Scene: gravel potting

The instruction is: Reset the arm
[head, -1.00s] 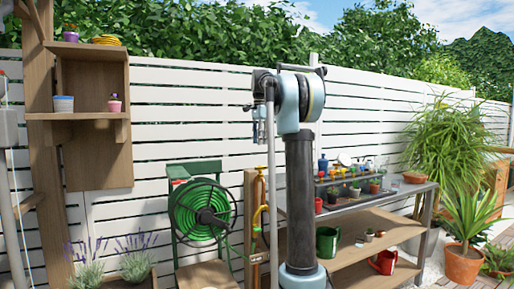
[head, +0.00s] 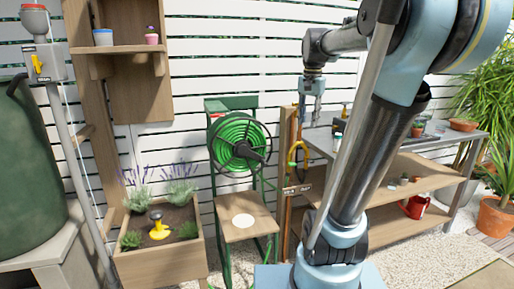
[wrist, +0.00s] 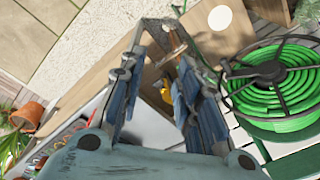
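My arm stands in front of the potting bench in the head view, leaning up to the right. My gripper (head: 312,115) hangs from the arm's wrist, pointing down, in front of the fence near the bench's left end. In the wrist view, the two blue-grey fingers of my gripper (wrist: 161,85) stand apart with a clear gap and nothing between them. The gripper is open and empty. My raised arm hides much of the bench top in the head view.
The potting bench (head: 455,139) stands behind my arm. A green hose reel (head: 235,145) and a wooden planter (head: 165,265) stand left of it, with a dark green tank (head: 25,170) at far left. A red watering can (head: 415,208) sits on the lower shelf. Gravel is open at lower right.

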